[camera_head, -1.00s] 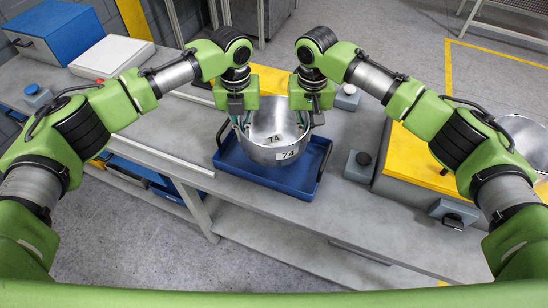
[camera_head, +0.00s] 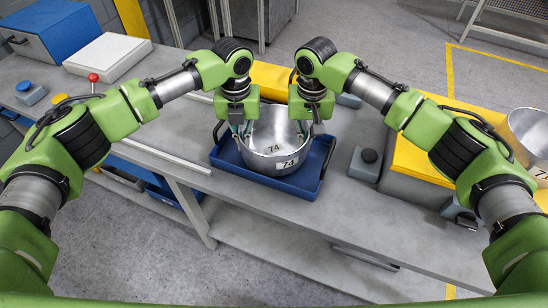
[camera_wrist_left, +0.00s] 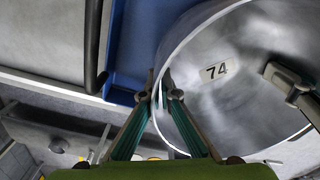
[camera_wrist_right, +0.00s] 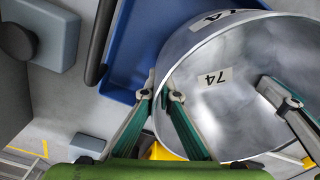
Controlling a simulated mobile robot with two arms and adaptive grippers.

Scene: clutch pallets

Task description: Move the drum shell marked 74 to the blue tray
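The drum shell marked 74 (camera_head: 270,135) is a silver open pan with white 74 labels. It sits upright inside the blue tray (camera_head: 320,172); whether its base bears fully on the tray floor is hidden. My left gripper (camera_head: 240,127) is at the drum's left rim, and my right gripper (camera_head: 304,127) at its right rim. In the left wrist view the fingertips (camera_wrist_left: 161,92) are close together with the rim between them. In the right wrist view the fingertips (camera_wrist_right: 159,92) likewise pinch the rim, one finger inside and one outside.
A second silver drum (camera_head: 530,135) stands on the yellow-topped fixture (camera_head: 412,158) at right. A grey box with a black knob (camera_head: 366,163) stands just right of the tray. A white box (camera_head: 108,54), a blue box (camera_head: 50,30) and a red knob (camera_head: 93,77) are at left.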

